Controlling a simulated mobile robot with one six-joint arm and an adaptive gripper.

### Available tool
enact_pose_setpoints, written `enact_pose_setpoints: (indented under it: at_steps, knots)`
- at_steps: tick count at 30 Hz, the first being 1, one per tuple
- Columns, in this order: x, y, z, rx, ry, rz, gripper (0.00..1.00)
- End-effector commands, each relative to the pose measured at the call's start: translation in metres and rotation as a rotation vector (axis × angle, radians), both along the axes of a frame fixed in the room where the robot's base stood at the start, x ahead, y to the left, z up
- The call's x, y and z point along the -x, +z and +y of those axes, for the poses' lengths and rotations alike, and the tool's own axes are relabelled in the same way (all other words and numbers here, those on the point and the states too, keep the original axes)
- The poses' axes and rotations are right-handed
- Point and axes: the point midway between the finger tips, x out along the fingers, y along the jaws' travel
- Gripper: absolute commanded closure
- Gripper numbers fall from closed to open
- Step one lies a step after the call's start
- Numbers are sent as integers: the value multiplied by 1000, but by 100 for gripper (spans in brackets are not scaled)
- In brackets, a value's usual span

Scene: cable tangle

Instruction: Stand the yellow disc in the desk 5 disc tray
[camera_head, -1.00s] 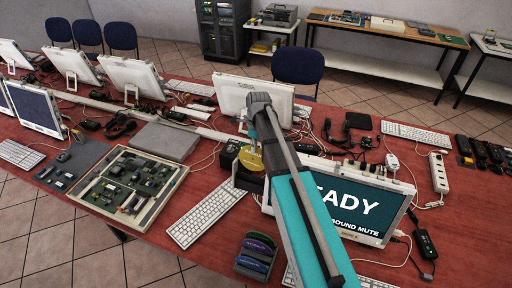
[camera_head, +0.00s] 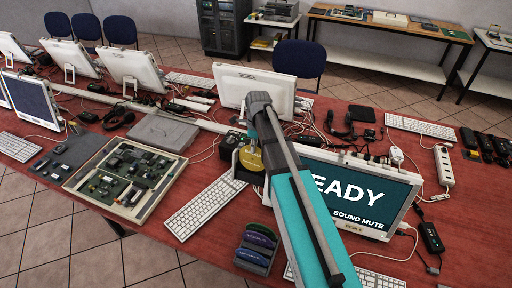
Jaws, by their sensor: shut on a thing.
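The yellow disc (camera_head: 250,159) is held up on edge at the end of my arm, above the red desk beside the monitor reading "EADY". My gripper (camera_head: 240,165) is dark and shut on the disc; my teal arm hides part of it and its fingertips are hard to make out. A small dark disc tray (camera_head: 250,268) stands near the desk's front edge, below the gripper in the picture. Several blue, green and purple discs (camera_head: 259,240) stand in it, one lettered. Whether this tray is the desk 5 one cannot be read.
A white keyboard (camera_head: 203,206) lies left of the tray. The monitor (camera_head: 355,200) stands right of my arm, and another monitor (camera_head: 255,90) stands behind it. A framed circuit board (camera_head: 125,178) lies at the left. Cables and adapters clutter the desk behind. Bare red desk surrounds the keyboard.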

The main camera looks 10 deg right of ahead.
Motion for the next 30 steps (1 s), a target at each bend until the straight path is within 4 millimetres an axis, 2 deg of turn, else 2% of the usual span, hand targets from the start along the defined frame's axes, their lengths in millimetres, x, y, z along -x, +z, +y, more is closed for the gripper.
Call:
enact_pose_setpoints:
  at_steps: [30]
  knots:
    - [8,-48,6,0,0,0,100]
